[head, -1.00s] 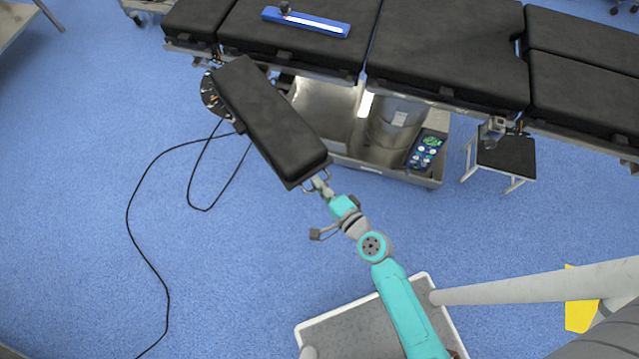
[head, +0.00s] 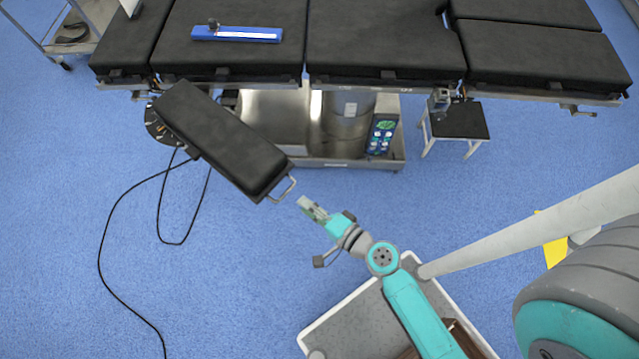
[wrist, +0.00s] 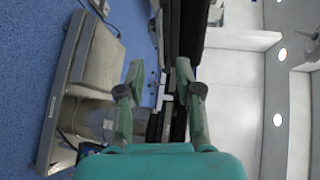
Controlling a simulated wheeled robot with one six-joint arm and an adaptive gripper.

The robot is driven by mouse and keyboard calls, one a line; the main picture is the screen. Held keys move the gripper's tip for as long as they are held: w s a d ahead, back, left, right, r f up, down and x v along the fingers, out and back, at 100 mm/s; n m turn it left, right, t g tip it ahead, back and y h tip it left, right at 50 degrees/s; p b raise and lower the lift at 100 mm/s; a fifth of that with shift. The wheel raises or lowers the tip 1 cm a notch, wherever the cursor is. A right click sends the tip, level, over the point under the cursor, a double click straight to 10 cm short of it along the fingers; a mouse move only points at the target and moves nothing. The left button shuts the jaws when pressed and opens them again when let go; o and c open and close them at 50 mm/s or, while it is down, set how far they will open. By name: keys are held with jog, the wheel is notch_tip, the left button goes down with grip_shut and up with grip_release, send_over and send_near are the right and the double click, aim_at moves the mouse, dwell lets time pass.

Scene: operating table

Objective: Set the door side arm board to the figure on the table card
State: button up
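The black padded arm board (head: 222,140) sticks out from the near side of the operating table, slanting down to the right. A metal loop handle (head: 283,188) is at its free end. A dark round disc with marks (head: 158,125) sits at its pivot; the marks are too small to read. My gripper (head: 304,204) is just right of and below the handle, apart from it. In the wrist view its two fingers (wrist: 160,82) are spread with nothing held between them. No readable card shows; a white item (head: 131,6) is cut off at the top edge.
A blue bar with a white strip (head: 237,34) lies on the table pad (head: 380,45). A control pendant (head: 381,137) is on the table base. A step stool (head: 459,121) stands to the right. A black cable (head: 100,250) lies on the floor at left.

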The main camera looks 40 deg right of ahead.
jog(key=shift+v, duration=1.9)
